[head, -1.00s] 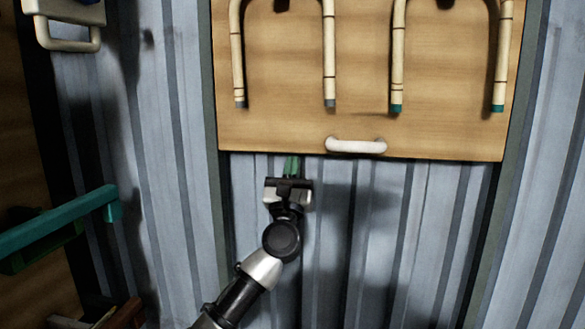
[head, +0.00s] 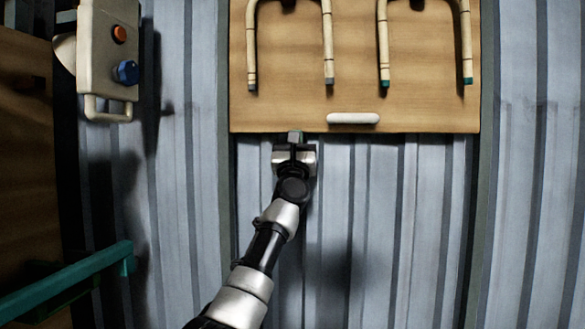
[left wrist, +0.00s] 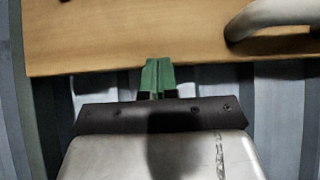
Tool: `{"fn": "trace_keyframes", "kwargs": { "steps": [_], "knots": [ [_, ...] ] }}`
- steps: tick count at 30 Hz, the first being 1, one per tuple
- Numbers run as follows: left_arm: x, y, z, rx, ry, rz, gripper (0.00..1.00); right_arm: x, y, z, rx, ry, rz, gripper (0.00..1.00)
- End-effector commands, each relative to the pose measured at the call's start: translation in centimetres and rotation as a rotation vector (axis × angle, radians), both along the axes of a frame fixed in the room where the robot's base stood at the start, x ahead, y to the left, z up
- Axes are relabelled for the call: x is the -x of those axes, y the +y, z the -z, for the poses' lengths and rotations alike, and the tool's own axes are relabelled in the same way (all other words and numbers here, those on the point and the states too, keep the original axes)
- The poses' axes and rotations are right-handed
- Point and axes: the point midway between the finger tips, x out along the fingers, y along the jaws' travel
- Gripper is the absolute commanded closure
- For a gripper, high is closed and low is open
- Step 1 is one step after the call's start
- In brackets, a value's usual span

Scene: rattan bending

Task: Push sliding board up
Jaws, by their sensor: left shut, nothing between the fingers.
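The sliding board (head: 300,108) is a light wooden panel between two dark vertical rails, with bent rattan pieces on it. A white handle (head: 353,118) sits near its lower edge. My left gripper (head: 295,136) is shut and empty, pointing up at the board's lower edge, left of the handle. In the left wrist view, the shut green fingertips (left wrist: 157,76) overlap the bottom edge of the board (left wrist: 130,35); whether they touch it I cannot tell. The handle (left wrist: 270,18) is at upper right there. My right gripper is not in view.
A control box (head: 108,60) with a red button and blue knob is on the left. A teal bar (head: 70,282) juts in at lower left. Below the board the corrugated wall (head: 390,230) is clear, and nothing stands right of my left arm.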

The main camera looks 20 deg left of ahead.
Motion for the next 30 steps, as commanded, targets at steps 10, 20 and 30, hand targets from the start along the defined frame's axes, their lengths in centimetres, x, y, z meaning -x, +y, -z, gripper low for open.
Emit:
{"fn": "trace_keyframes", "kwargs": {
  "steps": [10,20,30],
  "knots": [
    [0.1,0.1,-8.2,0.001,-0.003,-0.001,1.00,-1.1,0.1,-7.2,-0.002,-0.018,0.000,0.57],
    [0.1,0.1,-10.1,0.003,-0.003,-0.001,1.00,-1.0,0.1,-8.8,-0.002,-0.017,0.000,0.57],
    [0.1,0.1,-10.1,0.002,-0.005,-0.001,1.00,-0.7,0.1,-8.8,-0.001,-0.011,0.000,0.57]
  ]
}}
